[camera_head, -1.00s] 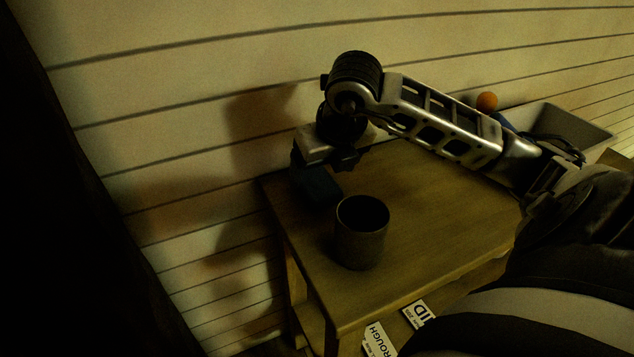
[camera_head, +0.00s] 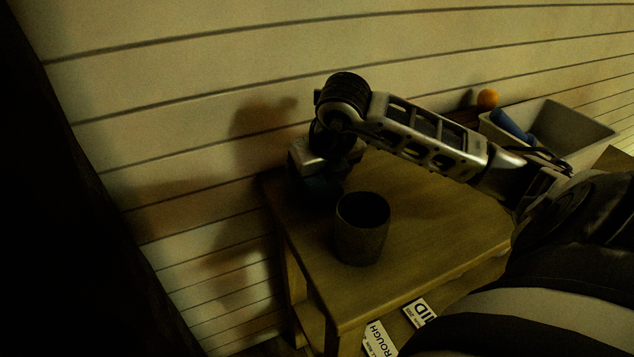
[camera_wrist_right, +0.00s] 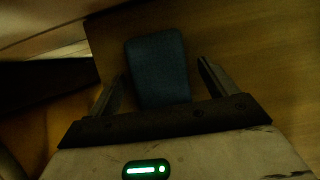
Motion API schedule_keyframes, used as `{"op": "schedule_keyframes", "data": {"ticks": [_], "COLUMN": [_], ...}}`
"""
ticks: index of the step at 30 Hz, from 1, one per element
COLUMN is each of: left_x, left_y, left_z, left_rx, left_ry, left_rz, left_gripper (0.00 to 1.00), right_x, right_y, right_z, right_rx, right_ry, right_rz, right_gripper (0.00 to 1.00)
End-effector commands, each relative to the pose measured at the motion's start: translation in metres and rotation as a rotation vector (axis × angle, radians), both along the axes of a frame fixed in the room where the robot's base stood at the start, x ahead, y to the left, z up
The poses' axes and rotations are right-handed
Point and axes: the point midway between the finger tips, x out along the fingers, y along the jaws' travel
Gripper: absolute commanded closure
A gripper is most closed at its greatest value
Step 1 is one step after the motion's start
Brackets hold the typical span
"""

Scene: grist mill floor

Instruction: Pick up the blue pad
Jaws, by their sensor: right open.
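The blue pad (camera_wrist_right: 157,68) lies on the wooden table and shows between the two fingers of my right gripper (camera_wrist_right: 160,82) in the right wrist view. The fingers are apart, one on each side of the pad's near part. I cannot tell whether either finger touches it. In the head view the pad (camera_head: 318,190) is a dark blue patch at the table's far left corner, mostly hidden under my right gripper (camera_head: 312,180). My left gripper does not show.
A dark cup (camera_head: 361,232) stands on the wooden table (camera_head: 440,215) just right of the pad. A grey bin (camera_head: 575,130) with a blue object (camera_head: 512,127) and an orange ball (camera_head: 488,98) are at the back right. Signs (camera_head: 419,312) show below the table top. A plank wall runs behind.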

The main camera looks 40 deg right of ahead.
Motion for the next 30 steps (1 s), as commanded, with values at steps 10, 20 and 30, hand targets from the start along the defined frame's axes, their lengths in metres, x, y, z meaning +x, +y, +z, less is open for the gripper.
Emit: {"op": "schedule_keyframes", "data": {"ticks": [10, 20, 30], "left_x": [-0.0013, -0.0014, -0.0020], "left_y": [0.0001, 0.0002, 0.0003], "left_z": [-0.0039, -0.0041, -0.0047], "left_rx": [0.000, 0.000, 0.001], "left_ry": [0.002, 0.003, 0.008], "left_rz": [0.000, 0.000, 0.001], "left_gripper": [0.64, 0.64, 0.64], "right_x": [-0.0001, -0.0001, -0.0001], "right_y": [0.0000, -0.0001, -0.0001], "right_z": [-0.0022, -0.0022, -0.0007], "right_rx": [0.000, 0.000, 0.000], "right_ry": [0.000, 0.000, 0.000], "right_rz": [0.000, 0.000, 0.000], "right_gripper": [0.15, 0.64, 0.64]}}
